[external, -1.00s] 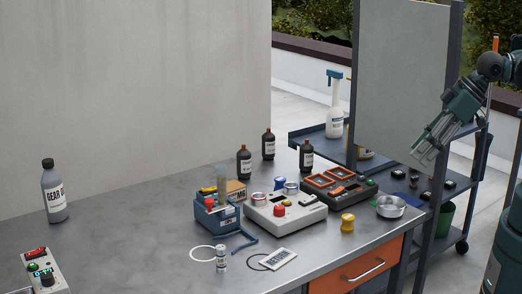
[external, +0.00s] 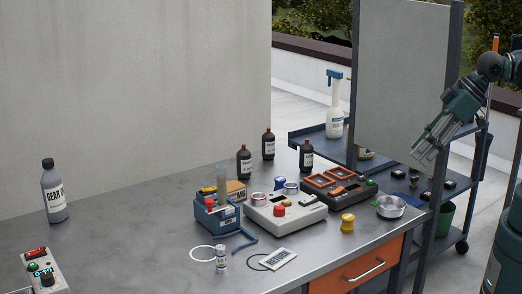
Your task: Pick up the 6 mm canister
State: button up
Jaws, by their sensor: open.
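A small white canister (external: 221,259) with a dark label band stands upright near the table's front edge, beside a white ring. A short yellow canister-like piece (external: 348,223) stands upright further right, near the orange drawer. The print on both is too small to read, so I cannot tell which is marked 6 mm. My gripper (external: 423,155) is open and empty, raised at the upper right in front of the grey panel, well away from both.
A blue device (external: 217,214), a grey box with a red knob (external: 285,215), a dark unit with orange frames (external: 338,187), dark bottles (external: 244,163) and a metal dish (external: 391,207) crowd the right. A tag (external: 279,257) lies in front.

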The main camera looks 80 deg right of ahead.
jog(key=shift+o, duration=0.6)
jog(key=shift+w, duration=0.1)
jog(key=w+d+r+m+p, duration=0.25)
jog(key=w+r, duration=0.25)
jog(key=w, duration=0.6)
jog(key=m+g+h+p, duration=0.2)
jog(key=m+h+p, duration=0.2)
jog(key=p, duration=0.1)
send_over(247, 154)
jog(key=s+a, duration=0.2)
jog(key=s, duration=0.1)
notch_tip(247, 154, down, 13)
jog(key=shift+w+d+f, duration=0.35)
jog(key=shift+d+f, duration=0.05)
jog(key=shift+b+x, duration=0.35)
jog(key=shift+x, duration=0.95)
